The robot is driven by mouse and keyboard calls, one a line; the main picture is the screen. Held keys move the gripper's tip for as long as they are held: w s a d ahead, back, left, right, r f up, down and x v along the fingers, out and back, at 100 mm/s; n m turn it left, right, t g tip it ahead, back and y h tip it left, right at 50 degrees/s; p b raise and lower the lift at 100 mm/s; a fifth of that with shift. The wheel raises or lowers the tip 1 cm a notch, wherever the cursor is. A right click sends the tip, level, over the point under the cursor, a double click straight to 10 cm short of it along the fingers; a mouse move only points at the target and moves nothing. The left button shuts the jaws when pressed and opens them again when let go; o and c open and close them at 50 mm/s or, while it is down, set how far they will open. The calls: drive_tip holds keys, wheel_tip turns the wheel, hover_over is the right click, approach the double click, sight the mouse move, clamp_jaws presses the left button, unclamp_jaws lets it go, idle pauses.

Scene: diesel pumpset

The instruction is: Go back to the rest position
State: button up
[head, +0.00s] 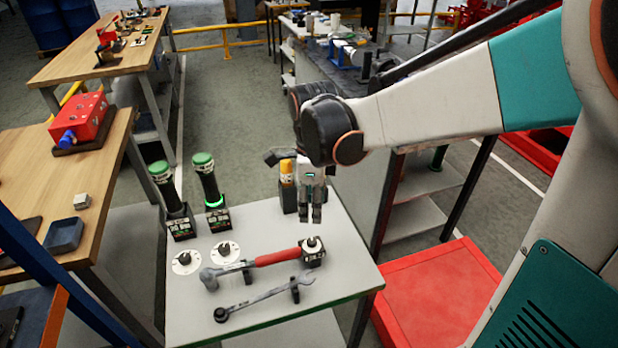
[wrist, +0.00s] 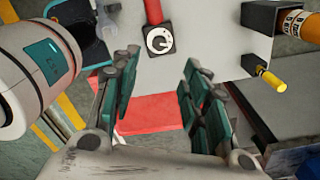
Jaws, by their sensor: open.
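My gripper (head: 311,212) hangs over the back right part of the small grey table (head: 346,262) in the head view, fingers pointing down. In the wrist view my gripper (wrist: 157,95) has its two teal-padded fingers apart with nothing between them. A torque wrench with a red handle (head: 277,257) lies on the table in front of it, with a dark square block with a round knob (head: 313,250) at its right end. The block also shows in the wrist view (wrist: 160,41), beyond the fingertips. A grey spanner (head: 262,298) lies nearer the front edge.
Two green-capped black tools (head: 209,182) stand in holders at the table's back left. A yellow-topped item (head: 287,172) stands in a dark holder beside my gripper. Wooden benches (head: 22,150) are at left. A red platform (head: 440,298) lies on the right.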

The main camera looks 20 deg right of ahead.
drive_tip(key=shift+s, duration=0.1)
drive_tip(key=s+r+n+t, duration=0.3)
drive_tip(key=s+n, duration=0.3)
drive_tip(key=n, duration=0.5)
drive_tip(key=s+r+n+t, duration=0.4)
drive_tip(key=s+n, duration=0.2)
drive_tip(key=n, duration=0.6)
drive_tip(key=shift+n, duration=0.3)
